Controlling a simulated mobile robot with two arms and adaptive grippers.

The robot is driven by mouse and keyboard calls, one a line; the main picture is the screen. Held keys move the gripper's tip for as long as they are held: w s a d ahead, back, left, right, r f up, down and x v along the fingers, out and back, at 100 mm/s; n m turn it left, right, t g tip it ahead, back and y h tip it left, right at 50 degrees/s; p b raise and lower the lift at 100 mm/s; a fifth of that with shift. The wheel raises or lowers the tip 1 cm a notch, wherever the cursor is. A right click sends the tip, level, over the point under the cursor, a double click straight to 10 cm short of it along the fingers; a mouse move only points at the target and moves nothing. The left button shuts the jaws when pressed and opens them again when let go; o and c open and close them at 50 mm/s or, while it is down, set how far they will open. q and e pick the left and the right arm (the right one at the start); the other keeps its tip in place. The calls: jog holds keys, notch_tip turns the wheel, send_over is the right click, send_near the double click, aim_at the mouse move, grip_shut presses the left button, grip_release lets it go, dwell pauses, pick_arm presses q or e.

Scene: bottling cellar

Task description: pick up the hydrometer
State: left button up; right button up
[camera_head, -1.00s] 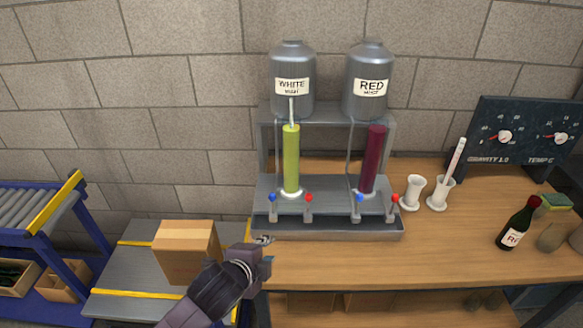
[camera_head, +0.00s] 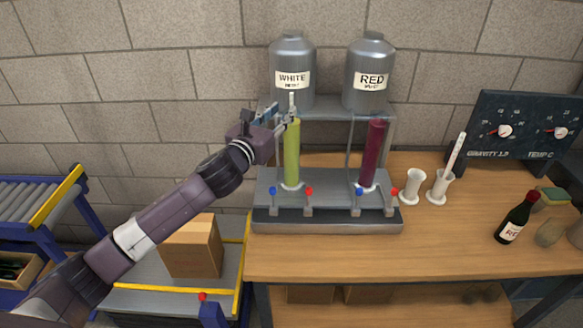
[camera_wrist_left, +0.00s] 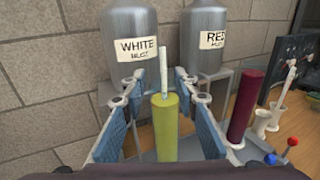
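The hydrometer is a pale stem (camera_head: 292,103) standing upright out of the top of the green-filled cylinder (camera_head: 292,155) under the tank labelled WHITE. Its lower part is hidden in the liquid. It also shows in the left wrist view (camera_wrist_left: 163,72), between my fingers. My left gripper (camera_head: 283,119) is at the top of this cylinder, coming in from the left. In the wrist view its blue-padded fingers (camera_wrist_left: 159,86) stand apart on either side of the stem, with gaps on both sides. The gripper is open and empty. My right gripper is not in view.
A dark red cylinder (camera_head: 374,155) stands to the right, with valves below. White cups (camera_head: 413,187), one holding a white stick (camera_head: 457,153), and a wine bottle (camera_head: 517,218) stand on the wooden bench (camera_head: 400,250). The tanks (camera_head: 292,60) are close behind my gripper.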

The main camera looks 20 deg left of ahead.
aim_at(291, 105)
pick_arm(q)
jog(key=w+p, duration=0.1)
jog(key=w, duration=0.1)
jog(key=w+d+p, duration=0.1)
jog(key=w, duration=0.2)
jog(key=shift+w+d+r, duration=0.1)
jog(key=shift+d, duration=0.1)
jog(key=shift+w, duration=0.25)
grip_shut()
